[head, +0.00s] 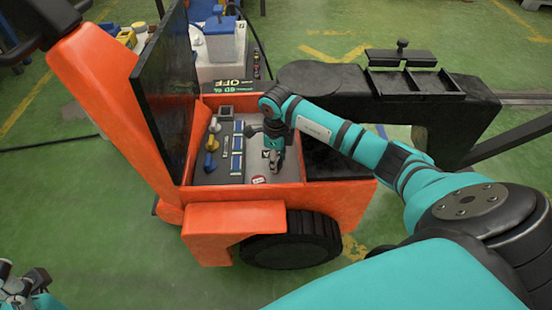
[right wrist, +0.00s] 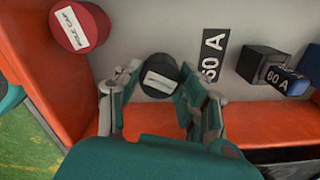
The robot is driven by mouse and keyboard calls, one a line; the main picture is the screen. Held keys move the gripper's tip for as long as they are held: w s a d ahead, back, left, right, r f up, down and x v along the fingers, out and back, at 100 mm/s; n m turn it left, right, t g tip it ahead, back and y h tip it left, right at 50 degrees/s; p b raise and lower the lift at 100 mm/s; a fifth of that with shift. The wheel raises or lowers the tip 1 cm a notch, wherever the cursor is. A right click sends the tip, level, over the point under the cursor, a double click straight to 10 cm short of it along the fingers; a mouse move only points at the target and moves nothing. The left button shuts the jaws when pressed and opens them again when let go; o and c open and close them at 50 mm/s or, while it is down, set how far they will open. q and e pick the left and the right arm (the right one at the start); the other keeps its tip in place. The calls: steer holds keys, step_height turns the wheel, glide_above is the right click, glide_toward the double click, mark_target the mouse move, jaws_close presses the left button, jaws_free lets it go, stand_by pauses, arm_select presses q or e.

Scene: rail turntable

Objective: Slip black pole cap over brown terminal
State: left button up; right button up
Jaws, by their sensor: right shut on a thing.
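The black pole cap (right wrist: 159,73), round with a white label reading POLE CAP, sits between the fingers of my right gripper (right wrist: 158,92) in the right wrist view. The fingers are shut on its sides. In the head view my right gripper (head: 272,157) is low over the front right of the cart's grey panel; I cannot tell whether the cap touches the panel. I cannot make out a brown terminal in either view. My left gripper (head: 24,286) is at the bottom left of the head view, away from the cart; its jaws are unclear.
A red pole cap (right wrist: 80,26) lies left of the black one in the right wrist view. A 60 A label (right wrist: 213,57) and dark blocks (right wrist: 261,64) are to the right. The orange cart wall (right wrist: 75,88) runs close by the gripper.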

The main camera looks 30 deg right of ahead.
steer(key=shift+f, duration=0.1)
steer(key=o, duration=1.1)
step_height(320, 180, up, 12)
steer(key=shift+s+a, duration=0.1)
